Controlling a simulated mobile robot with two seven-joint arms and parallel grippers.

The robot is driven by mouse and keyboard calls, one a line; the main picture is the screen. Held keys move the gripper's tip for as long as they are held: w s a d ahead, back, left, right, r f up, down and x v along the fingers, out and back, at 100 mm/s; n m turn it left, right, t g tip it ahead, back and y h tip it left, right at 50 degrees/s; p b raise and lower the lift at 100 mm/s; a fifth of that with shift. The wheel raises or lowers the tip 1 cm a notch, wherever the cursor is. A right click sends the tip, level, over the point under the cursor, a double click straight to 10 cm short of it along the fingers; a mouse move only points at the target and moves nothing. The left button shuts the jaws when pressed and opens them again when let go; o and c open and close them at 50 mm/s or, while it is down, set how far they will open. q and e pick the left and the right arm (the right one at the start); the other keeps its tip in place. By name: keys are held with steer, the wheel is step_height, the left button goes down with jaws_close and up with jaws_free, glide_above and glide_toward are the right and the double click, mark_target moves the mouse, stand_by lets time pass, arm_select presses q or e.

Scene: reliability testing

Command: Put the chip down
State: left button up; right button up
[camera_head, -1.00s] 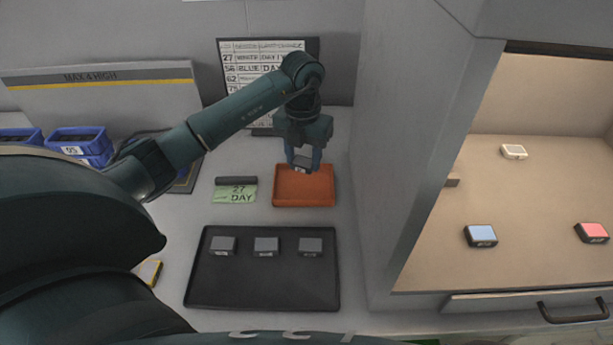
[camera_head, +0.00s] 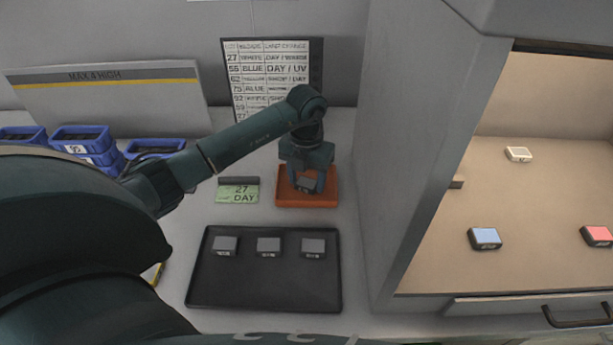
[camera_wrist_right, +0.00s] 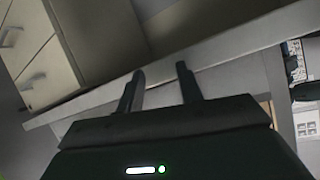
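My left gripper (camera_head: 306,186) points down over the orange tray (camera_head: 322,202) in the head view. A dark grey chip (camera_head: 306,183) shows between its fingers, low over the tray; whether it touches the tray floor I cannot tell. The fingers appear closed on the chip's sides. Three similar grey chips, the left (camera_head: 225,245), the middle (camera_head: 269,245) and the right (camera_head: 313,246), stand in a row on the black tray (camera_head: 265,292). My right gripper (camera_wrist_right: 160,75) shows in the right wrist view with its two fingers apart and nothing between them.
A green card (camera_head: 238,194) reading "27 DAY" lies left of the orange tray. A chart (camera_head: 270,75) stands behind. Blue bins (camera_head: 82,140) are at the left. The open booth at right holds white (camera_head: 518,154), blue (camera_head: 485,238) and red-topped (camera_head: 597,236) blocks. A grey wall (camera_head: 430,150) separates it.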

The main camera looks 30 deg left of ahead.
mark_target(306, 183)
arm_select(q)
steer(key=shift+o, duration=1.3)
step_height(306, 183, up, 12)
steer(key=shift+r, duration=0.15)
